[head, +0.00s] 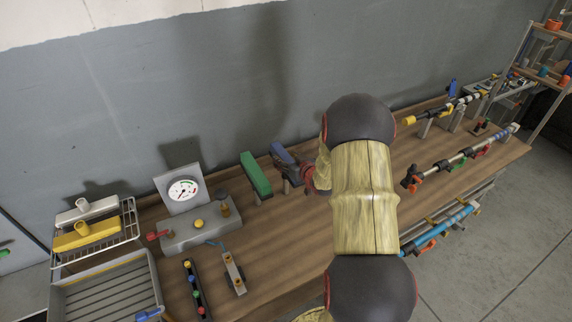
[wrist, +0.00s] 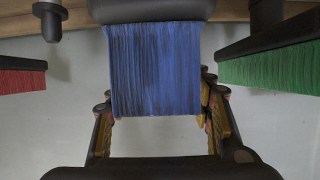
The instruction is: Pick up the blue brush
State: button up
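The blue brush (head: 283,152) stands near the back of the wooden bench, beside the green brush. In the wrist view the blue brush (wrist: 153,70) fills the upper middle, with its blue bristles between my fingers and part of its dark body at the top edge. My gripper (wrist: 158,112) is open, with one finger on each side of the bristles; whether either finger touches them is unclear.
A green brush (head: 256,175) stands close on the left; in the wrist view it is at the right. A red brush (wrist: 22,75) shows at the wrist view's left. A gauge (head: 183,190), a wire rack (head: 130,222) and hose fittings (head: 462,158) occupy the bench. The wall is behind.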

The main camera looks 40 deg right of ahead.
jog(key=c, duration=1.2)
grip_shut()
jog(key=shift+r, duration=0.1)
